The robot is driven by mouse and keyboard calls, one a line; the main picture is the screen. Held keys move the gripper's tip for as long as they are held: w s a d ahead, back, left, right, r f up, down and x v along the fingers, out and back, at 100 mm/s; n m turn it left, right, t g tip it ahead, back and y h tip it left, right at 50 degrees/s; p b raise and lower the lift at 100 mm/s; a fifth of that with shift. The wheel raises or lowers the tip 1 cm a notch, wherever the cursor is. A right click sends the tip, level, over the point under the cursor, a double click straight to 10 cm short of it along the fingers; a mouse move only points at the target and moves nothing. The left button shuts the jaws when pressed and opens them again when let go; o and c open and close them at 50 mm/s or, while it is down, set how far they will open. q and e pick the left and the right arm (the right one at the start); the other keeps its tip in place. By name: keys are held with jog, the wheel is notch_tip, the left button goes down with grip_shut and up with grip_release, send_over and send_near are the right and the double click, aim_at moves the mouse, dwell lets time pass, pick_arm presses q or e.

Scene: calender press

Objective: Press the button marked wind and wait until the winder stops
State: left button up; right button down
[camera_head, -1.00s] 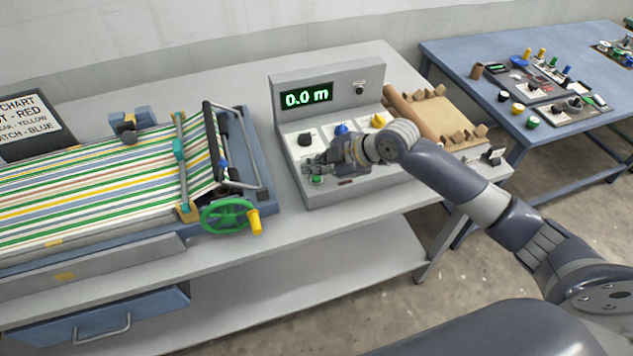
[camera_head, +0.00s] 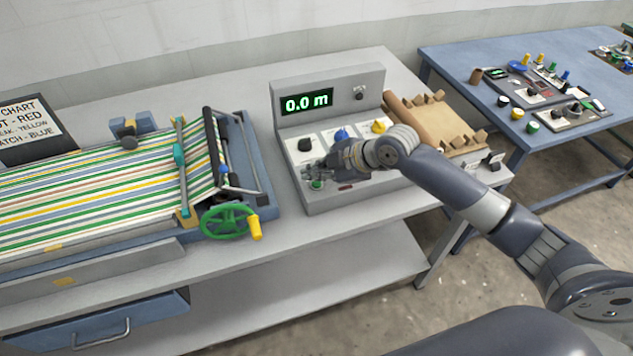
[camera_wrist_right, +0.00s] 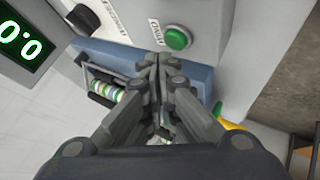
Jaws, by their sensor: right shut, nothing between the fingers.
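The grey control box (camera_head: 345,190) stands on the bench with a green-lit display (camera_head: 306,102) reading 0.0 m. On its sloped panel are a black knob (camera_head: 305,144), a blue knob (camera_head: 341,134) and a yellow knob (camera_head: 379,126). A green button (camera_head: 317,184) sits at the panel's front left; it also shows in the right wrist view (camera_wrist_right: 177,38), beside a label too small to read surely. My right gripper (camera_head: 307,172) is shut and empty, its tips over the panel close to the green button. Contact cannot be told. My left gripper is out of view.
Left of the box is a machine with striped strands (camera_head: 90,195) and a green handwheel (camera_head: 228,221) with a yellow grip. A brown roll (camera_head: 410,120) lies right of the box. A blue table (camera_head: 450,58) with small parts stands at the far right.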

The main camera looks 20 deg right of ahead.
aim_at(315, 186)
jog(key=shift+f, duration=0.1)
dwell(0.3)
jog(key=shift+f, duration=0.35)
jog(key=shift+f+b, duration=0.35)
jog(key=shift+f, duration=0.05)
dwell(0.8)
jog(key=shift+r+p, duration=0.75)
jog(key=shift+r, duration=0.05)
notch_tip(315, 186, up, 5)
jog(key=p, duration=0.4)
jog(key=shift+r, duration=0.1)
dwell(0.3)
